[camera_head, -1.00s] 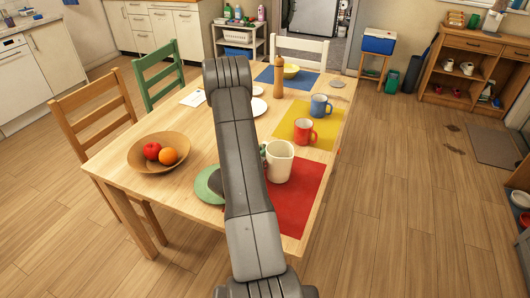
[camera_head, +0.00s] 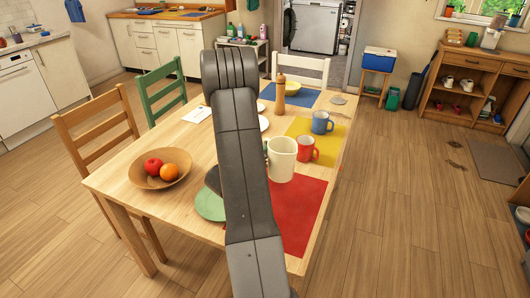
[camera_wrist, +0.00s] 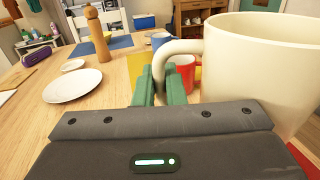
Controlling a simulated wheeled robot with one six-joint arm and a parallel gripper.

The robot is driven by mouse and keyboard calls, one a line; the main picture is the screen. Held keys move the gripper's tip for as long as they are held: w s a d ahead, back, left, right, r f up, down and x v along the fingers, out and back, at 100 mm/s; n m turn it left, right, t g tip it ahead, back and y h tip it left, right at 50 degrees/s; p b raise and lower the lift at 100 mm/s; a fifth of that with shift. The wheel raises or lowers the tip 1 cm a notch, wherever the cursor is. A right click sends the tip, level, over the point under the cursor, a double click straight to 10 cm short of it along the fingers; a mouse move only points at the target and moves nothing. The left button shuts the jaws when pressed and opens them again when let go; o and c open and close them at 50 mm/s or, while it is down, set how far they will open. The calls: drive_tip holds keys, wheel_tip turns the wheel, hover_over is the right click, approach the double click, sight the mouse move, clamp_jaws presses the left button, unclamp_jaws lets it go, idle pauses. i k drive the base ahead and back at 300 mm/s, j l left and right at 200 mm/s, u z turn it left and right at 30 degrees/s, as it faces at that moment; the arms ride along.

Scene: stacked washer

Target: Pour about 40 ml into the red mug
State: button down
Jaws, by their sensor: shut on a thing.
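A cream pitcher (camera_head: 282,160) is upright, held over or near the far edge of the red mat. In the wrist view the pitcher (camera_wrist: 260,65) fills the right side, and my gripper (camera_wrist: 160,85) is shut on its handle. My arm hides most of the gripper in the head view. The red mug (camera_head: 307,149) stands on the yellow mat, just right of and behind the pitcher. It also shows in the wrist view, partly hidden behind the handle (camera_wrist: 186,68). The pitcher's contents are not visible.
A blue mug (camera_head: 322,122) stands behind the red mug on the yellow mat (camera_head: 299,126). The red mat (camera_head: 300,215) is clear in front. A wooden fruit bowl (camera_head: 145,178), green plate (camera_head: 208,206) and pepper mill (camera_head: 280,95) are also on the table.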

sight(306, 144)
drive_tip(key=k+u, duration=0.1)
drive_tip(key=k, duration=0.55)
drive_tip(key=u, duration=0.95)
drive_tip(key=l+u, duration=0.25)
drive_tip(key=l, duration=0.15)
drive_tip(key=k+l+u, duration=0.1)
drive_tip(key=l+u, duration=0.2)
drive_tip(key=k+l, duration=0.1)
drive_tip(key=l, duration=0.45)
drive_tip(key=k+l, duration=0.1)
drive_tip(key=l, duration=1.05)
drive_tip(key=i+l, duration=0.1)
drive_tip(key=l, duration=0.3)
drive_tip(key=i+l, duration=0.1)
drive_tip(key=l, duration=0.25)
